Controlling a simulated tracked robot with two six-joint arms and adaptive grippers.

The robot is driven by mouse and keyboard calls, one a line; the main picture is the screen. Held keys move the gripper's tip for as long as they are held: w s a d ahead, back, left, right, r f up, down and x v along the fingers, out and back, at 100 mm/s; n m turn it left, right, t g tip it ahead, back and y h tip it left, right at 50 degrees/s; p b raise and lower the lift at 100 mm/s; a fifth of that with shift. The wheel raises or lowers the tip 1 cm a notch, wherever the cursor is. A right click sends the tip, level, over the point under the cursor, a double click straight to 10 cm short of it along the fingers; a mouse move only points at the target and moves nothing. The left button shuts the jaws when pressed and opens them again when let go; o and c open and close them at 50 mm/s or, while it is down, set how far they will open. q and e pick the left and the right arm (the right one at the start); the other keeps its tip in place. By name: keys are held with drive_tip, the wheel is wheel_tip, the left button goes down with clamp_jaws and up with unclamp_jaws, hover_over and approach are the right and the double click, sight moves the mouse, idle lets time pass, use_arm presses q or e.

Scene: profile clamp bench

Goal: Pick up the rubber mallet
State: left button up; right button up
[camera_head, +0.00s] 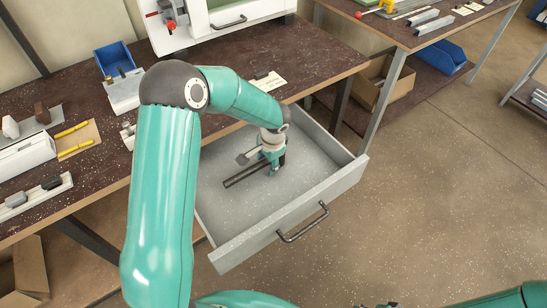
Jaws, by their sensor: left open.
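A dark, straight bar (240,178), apparently the handle of the rubber mallet, lies on the floor of the open grey drawer (280,226). Its right end runs behind or under my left gripper (274,172), so I cannot make out a mallet head. My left gripper is open and points down into the drawer at that right end. I cannot tell whether its fingers touch the bar. A dark part at the bottom edge, apparently my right gripper (376,305), is mostly cut off.
The drawer's walls and front handle (303,223) surround the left gripper. The dark workbench (100,187) holds a blue bin (115,58), yellow markers (73,130) and clamp parts. A second bench stands back right, with a cardboard box (382,82) below. The floor at right is clear.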

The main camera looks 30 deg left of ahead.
use_arm(q)
clamp_jaws()
drive_tip(key=shift+r, duration=0.15)
